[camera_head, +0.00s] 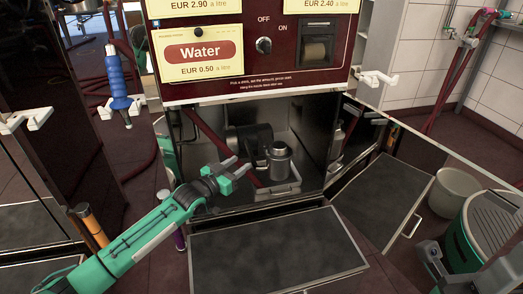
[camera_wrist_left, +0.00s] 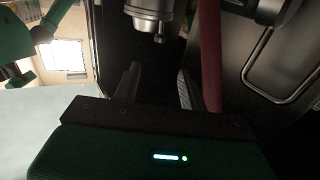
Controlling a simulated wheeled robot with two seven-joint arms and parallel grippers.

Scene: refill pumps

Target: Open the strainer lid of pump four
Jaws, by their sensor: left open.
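The pump (camera_head: 247,140), a dark cylindrical body, sits inside the open lower compartment under the Water panel. A silver strainer (camera_head: 280,168) with a round lid (camera_head: 279,150) stands at its right; the lid appears to be on. No pump number is readable. My left gripper (camera_head: 240,165) is open and empty, left of the strainer and apart from it. In the left wrist view, a silver cylindrical part (camera_wrist_left: 150,14) with a small knob shows beyond the spread fingers (camera_wrist_left: 158,85). What looks like my right gripper (camera_head: 428,252) is at the lower right, its jaws unclear.
A pale tray (camera_head: 287,191) lies beneath the strainer. Dark red hose (camera_head: 205,135) runs through the compartment's left side. A pale bucket (camera_head: 455,190) is further right.

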